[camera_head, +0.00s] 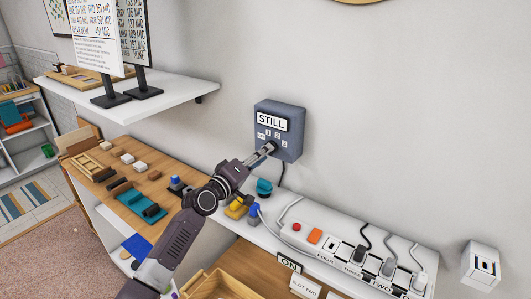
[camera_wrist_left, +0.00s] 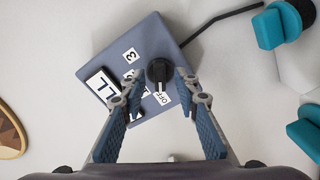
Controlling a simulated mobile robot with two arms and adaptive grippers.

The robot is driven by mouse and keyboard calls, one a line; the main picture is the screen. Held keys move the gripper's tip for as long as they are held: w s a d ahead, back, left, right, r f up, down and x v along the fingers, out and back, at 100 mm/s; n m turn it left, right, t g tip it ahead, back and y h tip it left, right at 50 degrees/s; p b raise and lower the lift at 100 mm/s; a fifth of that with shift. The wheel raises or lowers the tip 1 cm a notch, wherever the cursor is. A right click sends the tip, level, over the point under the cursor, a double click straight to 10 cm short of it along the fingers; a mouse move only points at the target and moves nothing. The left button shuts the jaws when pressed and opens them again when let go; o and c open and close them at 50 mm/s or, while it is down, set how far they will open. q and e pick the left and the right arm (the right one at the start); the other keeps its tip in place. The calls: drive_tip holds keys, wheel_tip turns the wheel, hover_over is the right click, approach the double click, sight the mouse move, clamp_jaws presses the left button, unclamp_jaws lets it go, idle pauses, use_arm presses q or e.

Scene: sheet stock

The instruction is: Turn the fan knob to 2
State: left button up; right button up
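The fan control box (camera_head: 291,120) is a blue-grey box on the wall with a "STILL" sign (camera_head: 270,121) and labels OFF, 1, 2 and 3. Its round black knob (camera_wrist_left: 158,70) shows in the left wrist view, with a white mark pointing toward the OFF label (camera_wrist_left: 163,98). My left gripper (camera_head: 262,153) reaches the lower front of the box. In the left wrist view its open fingers (camera_wrist_left: 157,78) stand either side of the knob, with a gap visible on each side. The left finger partly covers the number labels. My right gripper is not in view.
A power strip (camera_head: 340,242) with switches and plugs lies on the white ledge at right. Teal (camera_head: 264,187) and blue knobs stand below the box. A white shelf (camera_head: 140,108) with signs juts out at upper left.

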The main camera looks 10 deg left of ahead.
use_arm(q)
drive_tip(key=shift+x, duration=0.85)
clamp_jaws()
drive_tip(key=shift+a+f+m+b, duration=0.1)
drive_tip(key=shift+m+b, duration=2.45)
drive_tip(key=shift+m, duration=1.35)
drive_tip(key=shift+a+m+b, duration=0.1)
drive_tip(key=shift+m+b, duration=2.45)
drive_tip(key=shift+m, duration=1.35)
